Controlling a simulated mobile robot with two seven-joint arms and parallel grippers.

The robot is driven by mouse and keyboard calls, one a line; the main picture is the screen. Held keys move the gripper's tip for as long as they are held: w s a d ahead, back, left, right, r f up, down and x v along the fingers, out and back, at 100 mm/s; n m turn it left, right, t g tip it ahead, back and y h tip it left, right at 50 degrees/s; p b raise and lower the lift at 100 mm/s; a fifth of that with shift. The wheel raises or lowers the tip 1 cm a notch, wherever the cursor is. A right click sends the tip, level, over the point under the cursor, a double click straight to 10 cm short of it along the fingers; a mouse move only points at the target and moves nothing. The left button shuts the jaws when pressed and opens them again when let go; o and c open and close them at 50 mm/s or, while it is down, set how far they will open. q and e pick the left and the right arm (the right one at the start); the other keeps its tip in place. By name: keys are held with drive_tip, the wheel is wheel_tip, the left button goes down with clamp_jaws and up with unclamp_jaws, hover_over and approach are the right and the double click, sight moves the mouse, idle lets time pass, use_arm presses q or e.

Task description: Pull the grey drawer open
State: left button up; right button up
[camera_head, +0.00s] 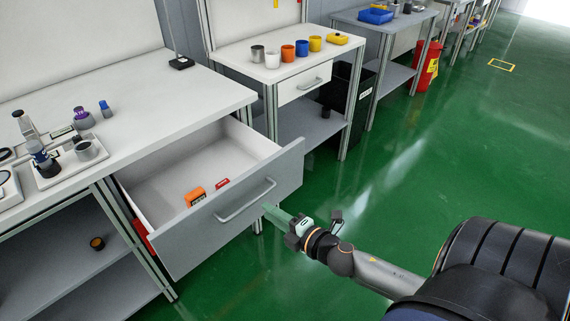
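The grey drawer (210,239) under the white bench is pulled well out, and its inside shows. Its bar handle (246,202) runs across the front face. An orange device (195,197) and a small red item (222,183) lie inside the drawer. My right gripper (267,208) has its greenish fingers by the front face, just below and right of the handle. I see nothing held, and the finger gap is too small to tell. My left gripper is not in view.
The white bench (150,100) carries a microscope (35,145) and small bottles. A second bench (230,48) with several coloured pots stands behind, with a black bin (345,95) beside it. The green floor (440,150) is clear to the right.

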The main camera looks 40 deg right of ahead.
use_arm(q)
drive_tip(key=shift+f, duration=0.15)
use_arm(e)
drive_tip(key=shift+v, duration=2.35)
use_arm(q)
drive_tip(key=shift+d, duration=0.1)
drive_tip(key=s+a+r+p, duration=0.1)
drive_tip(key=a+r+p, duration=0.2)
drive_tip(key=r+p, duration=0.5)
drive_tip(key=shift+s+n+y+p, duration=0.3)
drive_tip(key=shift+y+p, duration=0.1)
drive_tip(key=shift+p, duration=0.75)
use_arm(e)
drive_tip(key=s+a+f+m+g, duration=0.2)
drive_tip(key=s+a+m+g, duration=0.1)
drive_tip(key=s+a+m, duration=0.2)
drive_tip(key=s+a+f+m+g+y, duration=0.1)
drive_tip(key=s+a+f+m+g, duration=0.2)
drive_tip(key=a+m, duration=0.6)
drive_tip(key=s+m, duration=0.2)
drive_tip(key=m, duration=0.1)
drive_tip(key=shift+s+f, duration=0.25)
drive_tip(key=shift+s, duration=0.15)
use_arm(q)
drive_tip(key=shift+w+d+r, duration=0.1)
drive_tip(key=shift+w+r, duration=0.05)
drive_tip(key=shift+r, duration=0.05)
use_arm(e)
drive_tip(key=shift+a, duration=0.15)
